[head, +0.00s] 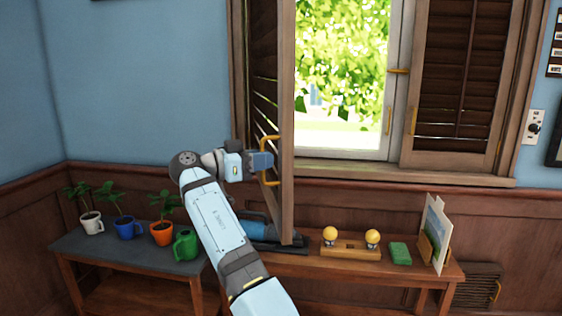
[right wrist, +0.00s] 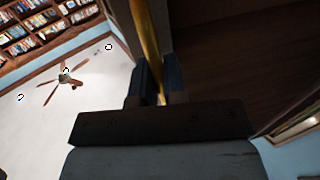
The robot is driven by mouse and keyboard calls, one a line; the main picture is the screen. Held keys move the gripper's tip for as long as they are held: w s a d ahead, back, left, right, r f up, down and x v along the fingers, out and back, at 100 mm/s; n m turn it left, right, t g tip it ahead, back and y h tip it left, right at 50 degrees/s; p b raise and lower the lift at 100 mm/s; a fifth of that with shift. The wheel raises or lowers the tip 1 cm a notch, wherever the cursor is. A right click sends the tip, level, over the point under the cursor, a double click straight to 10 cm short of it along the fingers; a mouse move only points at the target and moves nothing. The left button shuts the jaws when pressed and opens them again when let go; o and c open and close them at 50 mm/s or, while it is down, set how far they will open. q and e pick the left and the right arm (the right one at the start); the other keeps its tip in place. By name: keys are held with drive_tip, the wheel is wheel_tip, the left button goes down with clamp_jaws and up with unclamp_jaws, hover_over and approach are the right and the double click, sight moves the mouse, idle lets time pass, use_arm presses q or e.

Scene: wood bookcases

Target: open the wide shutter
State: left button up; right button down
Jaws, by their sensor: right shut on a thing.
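The left shutter (head: 287,120) is a brown louvered wooden panel, swung out from the window and seen nearly edge-on. It has a yellow handle (head: 266,181), which also shows in the right wrist view (right wrist: 146,40). My right gripper (head: 265,161) is shut on this handle, and its two dark fingers sit on either side of the bar in the right wrist view (right wrist: 161,84). The right shutter (head: 460,75), also louvered, stands flat beside the window pane with its own yellow handle (head: 413,121). I do not see my left gripper.
Below the window is a wooden bench (head: 340,266) with yellow knobs on a block (head: 350,251), a green sponge-like block (head: 400,253) and a leaning picture (head: 435,235). A side table (head: 110,246) at left holds potted plants and a green watering can (head: 185,245).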

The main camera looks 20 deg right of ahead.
drive_tip(key=shift+a, duration=0.4)
drive_tip(key=c, duration=1.2)
unclamp_jaws()
drive_tip(key=shift+w, duration=0.1)
drive_tip(key=shift+a, duration=0.1)
drive_tip(key=a, duration=0.7)
drive_tip(key=shift+s+a, duration=0.15)
drive_tip(key=shift+s, duration=0.25)
drive_tip(key=shift+c, duration=0.3)
